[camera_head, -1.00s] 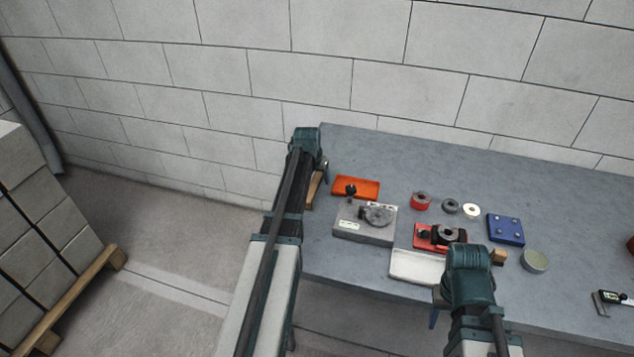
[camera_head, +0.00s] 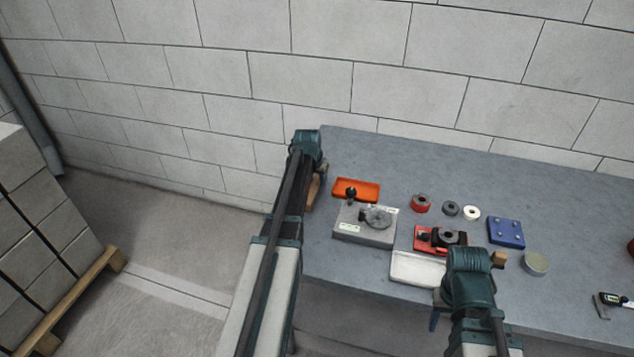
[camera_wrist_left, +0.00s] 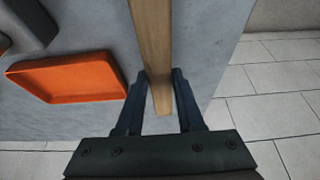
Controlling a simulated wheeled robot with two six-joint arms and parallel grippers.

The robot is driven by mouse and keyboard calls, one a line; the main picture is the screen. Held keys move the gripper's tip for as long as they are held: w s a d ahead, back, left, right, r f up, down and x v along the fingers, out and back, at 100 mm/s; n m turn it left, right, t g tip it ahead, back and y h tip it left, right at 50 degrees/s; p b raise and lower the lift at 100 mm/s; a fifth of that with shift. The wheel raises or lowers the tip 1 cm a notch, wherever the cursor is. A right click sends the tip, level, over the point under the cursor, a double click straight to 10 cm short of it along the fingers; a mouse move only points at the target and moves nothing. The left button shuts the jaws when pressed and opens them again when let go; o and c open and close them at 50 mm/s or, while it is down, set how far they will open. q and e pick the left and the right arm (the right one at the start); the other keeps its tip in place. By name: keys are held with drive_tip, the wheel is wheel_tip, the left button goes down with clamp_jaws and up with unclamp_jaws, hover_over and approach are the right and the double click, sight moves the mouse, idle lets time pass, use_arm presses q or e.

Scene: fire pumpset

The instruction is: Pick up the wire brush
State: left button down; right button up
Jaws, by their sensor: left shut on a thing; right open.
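The wire brush shows as a long, plain wooden handle (camera_wrist_left: 152,40) in the left wrist view, running from the top edge down between my fingers. Its bristles are not visible. My left gripper (camera_wrist_left: 161,74) is shut on this handle, one dark finger on each side. In the head view, the wooden piece (camera_head: 314,192) shows beside my left arm at the table's left edge, partly hidden by the arm. I cannot tell whether the brush touches the table. My right gripper (camera_head: 436,312) is open at the table's front edge, mostly hidden by its own wrist.
The grey table (camera_head: 420,160) holds an orange tray (camera_head: 368,185), a grey block with a round part (camera_head: 350,231), a red fixture (camera_head: 424,240), a white tray (camera_head: 415,268), several rings, a blue plate (camera_head: 506,231), a round tin (camera_head: 536,263) and a caliper (camera_head: 612,300). The table's back is clear.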

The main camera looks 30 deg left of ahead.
sight(318, 177)
use_arm(q)
drive_tip(key=shift+r, duration=0.15)
drive_tip(key=shift+r+p, duration=0.6)
drive_tip(key=shift+p, duration=0.15)
wheel_tip(318, 177, up, 3)
drive_tip(key=p, duration=0.3)
drive_tip(key=s+d, duration=0.2)
drive_tip(key=s, duration=0.2)
drive_tip(key=s+d, duration=0.3)
drive_tip(key=s, duration=0.2)
drive_tip(key=s+d+r+p, duration=0.1)
drive_tip(key=s+d, duration=0.1)
drive_tip(key=s, duration=0.3)
drive_tip(key=shift+d, duration=0.3)
drive_tip(key=c, duration=1.2)
unclamp_jaws()
clamp_jaws()
drive_tip(key=shift+s, duration=0.1)
